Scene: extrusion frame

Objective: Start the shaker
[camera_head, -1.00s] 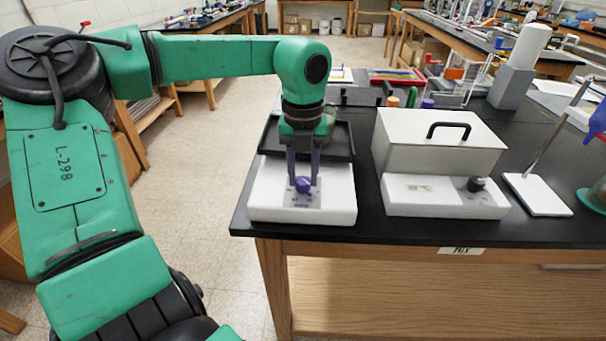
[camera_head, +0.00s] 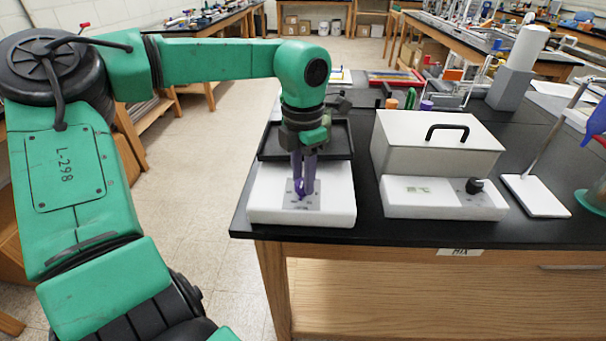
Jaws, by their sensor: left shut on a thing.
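The shaker (camera_head: 265,206) is a white box with a dark platform (camera_head: 342,152) behind its front panel. It stands at the left front of the black bench. The fingers hide most of the knob and some of the plate's markings. My right gripper is not in view.
A white lidded box (camera_head: 435,145) with a black handle and a black knob (camera_head: 475,185) stands just right of the shaker. A stand with a white base (camera_head: 536,195) is farther right. The bench's front edge (camera_head: 400,230) is close to the shaker.

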